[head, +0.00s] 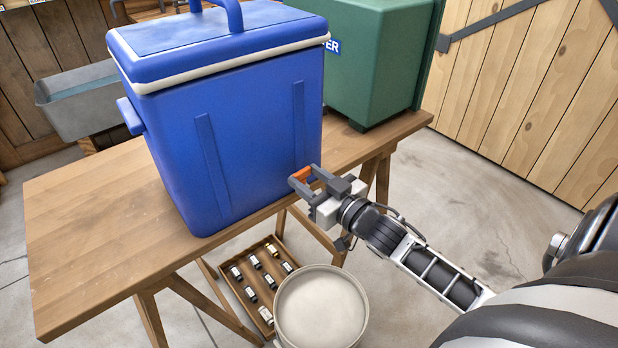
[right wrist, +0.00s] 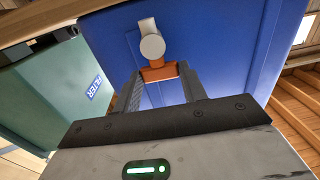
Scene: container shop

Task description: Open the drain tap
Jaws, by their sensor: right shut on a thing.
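The blue cooler (head: 235,130) with a lid and top handle stands on the wooden table. An orange drain tap (head: 302,174) is low on its front right side. In the right wrist view the orange tap (right wrist: 160,72) shows with a round grey-white piece (right wrist: 152,46) beside it. My right gripper (head: 306,180) is at the tap, its fingers on either side of the orange part and shut on it. The fingers also show in the right wrist view (right wrist: 162,88). My left gripper is not in view.
The wooden table (head: 80,230) has free room left of the cooler. A green box (head: 375,60) stands behind right. On the floor below are a round pale tub (head: 322,305) and a wooden tray (head: 238,296) with several small bottles.

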